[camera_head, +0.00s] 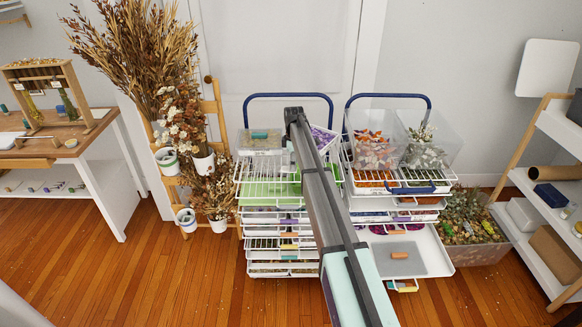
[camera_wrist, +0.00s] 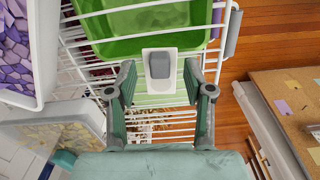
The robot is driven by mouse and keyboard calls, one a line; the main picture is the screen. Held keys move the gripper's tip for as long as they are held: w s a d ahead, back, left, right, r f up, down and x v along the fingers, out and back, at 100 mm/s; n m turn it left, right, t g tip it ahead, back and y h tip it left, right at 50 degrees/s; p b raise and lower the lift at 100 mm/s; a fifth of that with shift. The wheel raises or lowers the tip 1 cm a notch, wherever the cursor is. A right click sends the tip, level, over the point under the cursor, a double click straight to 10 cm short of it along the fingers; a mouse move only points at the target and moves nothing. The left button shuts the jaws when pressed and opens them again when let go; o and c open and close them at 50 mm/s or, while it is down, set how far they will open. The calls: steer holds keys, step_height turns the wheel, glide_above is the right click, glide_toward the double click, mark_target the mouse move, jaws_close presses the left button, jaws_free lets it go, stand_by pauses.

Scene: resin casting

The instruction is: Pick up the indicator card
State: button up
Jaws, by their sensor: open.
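In the wrist view a small upright-looking white plate with a grey block (camera_wrist: 160,66) on it lies between my fingertips, over a green tray (camera_wrist: 112,38). It may be the indicator card, but I cannot read any marking on it. My gripper (camera_wrist: 158,76) is open, with one finger on each side of this piece. I cannot tell whether the fingers touch it. In the head view my arm crosses the left wire rack (camera_head: 268,172), and it hides the gripper and this piece.
White wire bars of the rack surround the fingers. A bin of purple pieces (camera_wrist: 16,50) and a clear box (camera_wrist: 62,130) stand at left in the wrist view. A brown board with coloured notes (camera_wrist: 288,100) is at right. Wooden floor (camera_head: 110,265) lies open in front.

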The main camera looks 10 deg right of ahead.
steer(key=shift+f, duration=0.45)
steer(key=c, duration=0.9)
steer(key=shift+c, duration=0.2)
steer(key=shift+r, duration=0.15)
